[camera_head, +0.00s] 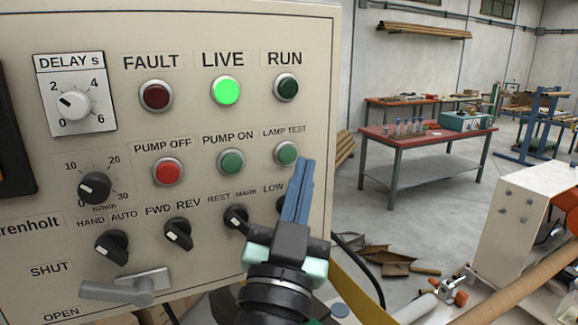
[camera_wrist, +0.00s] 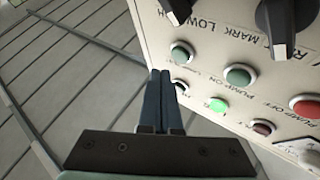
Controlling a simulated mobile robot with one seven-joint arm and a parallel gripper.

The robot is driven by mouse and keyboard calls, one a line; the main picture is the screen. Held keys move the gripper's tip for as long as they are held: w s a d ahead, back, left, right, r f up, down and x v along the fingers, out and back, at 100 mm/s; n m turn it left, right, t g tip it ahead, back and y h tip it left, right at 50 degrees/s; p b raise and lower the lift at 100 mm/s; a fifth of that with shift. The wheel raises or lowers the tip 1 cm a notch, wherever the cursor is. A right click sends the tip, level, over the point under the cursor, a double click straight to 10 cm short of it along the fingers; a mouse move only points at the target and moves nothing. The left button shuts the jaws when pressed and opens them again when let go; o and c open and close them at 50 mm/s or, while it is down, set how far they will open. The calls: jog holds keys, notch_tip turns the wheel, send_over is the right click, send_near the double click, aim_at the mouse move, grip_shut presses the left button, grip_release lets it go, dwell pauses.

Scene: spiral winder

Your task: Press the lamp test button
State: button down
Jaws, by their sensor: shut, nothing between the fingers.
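The lamp test button (camera_head: 286,153) is a small green round button in a pale ring, under its "LAMP TEST" label, at the right of the panel's middle row. In the wrist view it is the green button (camera_wrist: 181,53) at the upper left of the panel. My gripper (camera_head: 306,163) is shut and empty, its blue fingers together. In the head view the fingertips show just right of and slightly below the button. In the wrist view the fingertips (camera_wrist: 160,74) appear beside the panel's edge, near the button. I cannot tell whether they touch the panel.
The pump on button (camera_head: 231,161) and red pump off button (camera_head: 167,172) are left of it. The LIVE lamp (camera_head: 226,90) glows green above. Selector knobs, including the REST/MARK knob (camera_head: 236,217), stick out below. Open floor lies right of the panel.

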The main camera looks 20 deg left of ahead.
jog(key=shift+w+a, duration=0.4)
jog(key=shift+a, duration=0.05)
jog(key=shift+w+a+b, duration=0.15)
jog(key=shift+b, duration=0.25)
dwell(1.5)
jog(key=shift+w+a, duration=0.15)
jog(key=shift+w+a+b, duration=0.3)
jog(key=shift+b, duration=0.2)
dwell(0.7)
jog(key=shift+s+d, duration=0.6)
dwell(0.4)
jog(key=s+d+p, duration=0.1)
jog(key=s+d, duration=0.2)
jog(key=shift+s+d+p, duration=0.25)
jog(key=shift+p, duration=0.1)
